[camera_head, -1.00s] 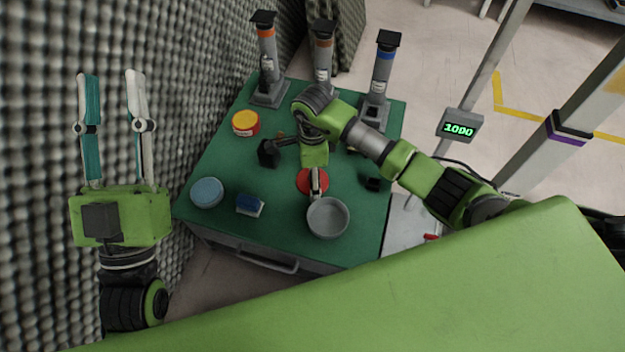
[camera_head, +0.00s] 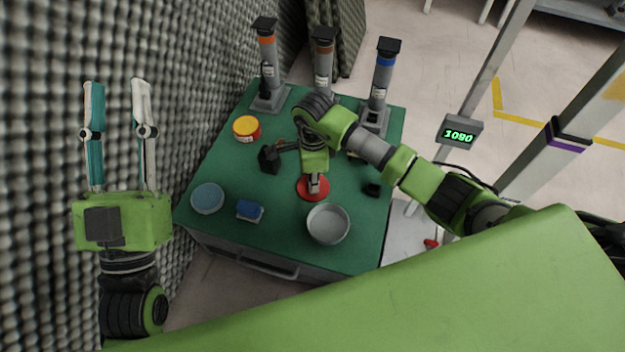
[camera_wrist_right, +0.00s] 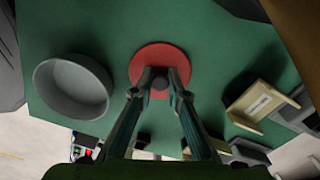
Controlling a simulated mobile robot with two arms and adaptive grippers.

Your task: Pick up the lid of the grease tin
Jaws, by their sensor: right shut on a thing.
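The red round lid (camera_head: 302,187) is flat at the middle of the green table, just behind the open grey round tin (camera_head: 328,225). The right wrist view shows the lid (camera_wrist_right: 160,53) with a dark knob (camera_wrist_right: 160,84) at its centre, and the tin (camera_wrist_right: 72,90) apart from it to the left. My right gripper (camera_head: 314,187) points down over the lid; its fingertips (camera_wrist_right: 160,76) are shut on the knob. I cannot tell whether the lid is clear of the table. My left gripper (camera_head: 115,84) is open and empty, far left beside the foam wall.
On the green table (camera_head: 225,165) stand a yellow-and-red tin (camera_head: 246,128), a light blue round tin (camera_head: 207,198), a blue-and-white block (camera_head: 249,210) and a small black item (camera_head: 372,190). Three grey columns (camera_head: 381,80) line the back. Foam wall (camera_head: 40,150) borders the left.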

